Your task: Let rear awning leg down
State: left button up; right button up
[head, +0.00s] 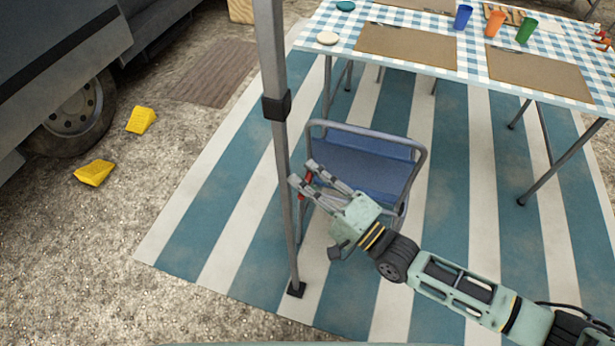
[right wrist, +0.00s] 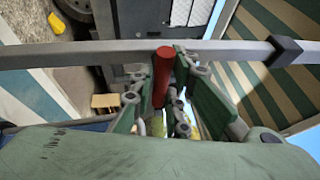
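The awning leg (head: 280,150) is a grey metal post standing upright, with a dark collar (head: 277,105) partway up and a small black foot (head: 296,290) on the striped mat. In the right wrist view the leg (right wrist: 80,55) crosses the upper part, with the collar (right wrist: 286,51) at right. A red lever (right wrist: 162,77) projects from the leg; in the head view it is small and partly hidden. My right gripper (head: 302,173) is beside the leg, its fingers closely flanking the red lever and seemingly shut on it. My left gripper is not in view.
A blue folding chair (head: 362,165) stands just behind my right gripper. A checked table (head: 455,60) with cups and placemats stands at the back right. The van wheel (head: 72,118) and yellow chocks (head: 141,120) are at left.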

jog(key=o, duration=0.3)
jog(key=shift+s+a+r, duration=0.1)
jog(key=shift+r, duration=0.05)
jog(key=shift+o, duration=0.2)
jog(key=shift+s, duration=0.1)
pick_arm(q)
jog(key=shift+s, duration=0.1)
pick_arm(e)
jog(key=v, duration=1.2)
